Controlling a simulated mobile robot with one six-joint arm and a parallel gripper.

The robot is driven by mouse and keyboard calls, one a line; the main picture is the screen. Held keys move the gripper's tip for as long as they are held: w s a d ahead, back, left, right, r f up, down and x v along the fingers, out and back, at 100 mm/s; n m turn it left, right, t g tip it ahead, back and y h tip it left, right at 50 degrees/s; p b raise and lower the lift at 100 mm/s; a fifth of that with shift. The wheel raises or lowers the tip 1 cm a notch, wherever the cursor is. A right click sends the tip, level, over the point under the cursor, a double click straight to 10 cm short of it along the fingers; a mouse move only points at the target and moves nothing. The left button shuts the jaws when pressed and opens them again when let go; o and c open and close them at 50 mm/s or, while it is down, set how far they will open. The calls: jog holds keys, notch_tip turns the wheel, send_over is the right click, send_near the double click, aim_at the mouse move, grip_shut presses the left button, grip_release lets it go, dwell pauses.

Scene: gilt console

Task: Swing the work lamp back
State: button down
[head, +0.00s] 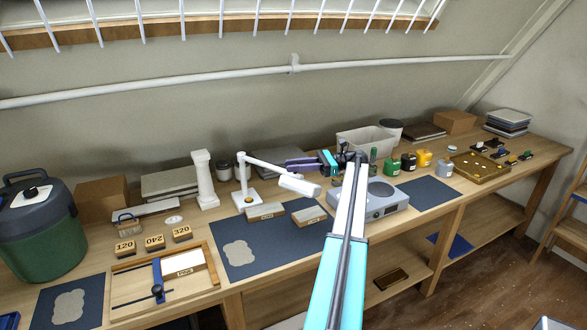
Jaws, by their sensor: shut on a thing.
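The white work lamp (243,172) stands upright on its square base at the back of the bench, left of the middle. Its arm reaches right from the top of the post. Its cylindrical lamp head (300,186) hangs low over the rear right of the large dark blue mat (275,237). My gripper (290,165) reaches in from the right and is shut on the work lamp, around the outer end of its arm just above the head. The exact contact between the fingers and the lamp is too small to make out.
A wall pipe (200,77) and wire shelf (200,32) run above.

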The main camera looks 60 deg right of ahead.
jog(key=shift+a+r, duration=0.1)
jog(key=c, duration=1.5)
grip_release()
jog(key=shift+s, duration=0.1)
jog(key=shift+o, duration=0.2)
jog(key=shift+r, duration=0.1)
jog(key=shift+r+b, duration=0.4)
jog(key=shift+r, duration=0.4)
jog(key=shift+r+p, duration=0.9)
jog(key=shift+p, duration=0.2)
jog(key=shift+f+b, duration=0.2)
jog(key=shift+b, duration=0.55)
